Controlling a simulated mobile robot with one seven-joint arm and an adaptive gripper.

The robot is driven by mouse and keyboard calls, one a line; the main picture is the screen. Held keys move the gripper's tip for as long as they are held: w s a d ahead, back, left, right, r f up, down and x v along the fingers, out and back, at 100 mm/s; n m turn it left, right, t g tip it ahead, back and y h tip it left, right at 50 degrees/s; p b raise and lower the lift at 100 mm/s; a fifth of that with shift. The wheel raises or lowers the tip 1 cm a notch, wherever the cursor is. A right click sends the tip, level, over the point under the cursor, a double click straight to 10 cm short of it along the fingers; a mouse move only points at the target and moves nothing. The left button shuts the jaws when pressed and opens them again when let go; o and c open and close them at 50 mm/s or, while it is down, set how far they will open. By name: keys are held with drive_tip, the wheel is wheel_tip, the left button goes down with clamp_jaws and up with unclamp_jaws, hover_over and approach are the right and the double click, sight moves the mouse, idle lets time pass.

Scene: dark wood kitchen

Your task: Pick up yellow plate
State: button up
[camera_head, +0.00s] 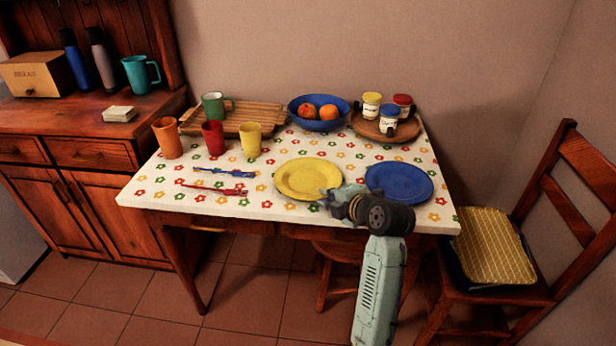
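The yellow plate (308,178) lies flat on the flowered tabletop, near the middle of its front half. My gripper (328,198) is at the plate's lower right edge, low over the table. My arm comes up from the front of the table. The fingers are small and partly hidden by the wrist, so I cannot tell how far apart they are or whether they touch the plate's rim. A blue plate (399,183) lies just right of the yellow one, partly behind my wrist.
A blue bowl of fruit (308,112), a wooden tray with jars (405,135), a cutting board (190,126) and cups (213,138) stand behind. Blue and red cutlery (222,188) lies left of the plate. A chair (535,250) stands at the table's right.

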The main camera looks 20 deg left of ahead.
drive_tip(key=shift+f, duration=0.1)
drive_tip(key=shift+c, duration=0.2)
clamp_jaws()
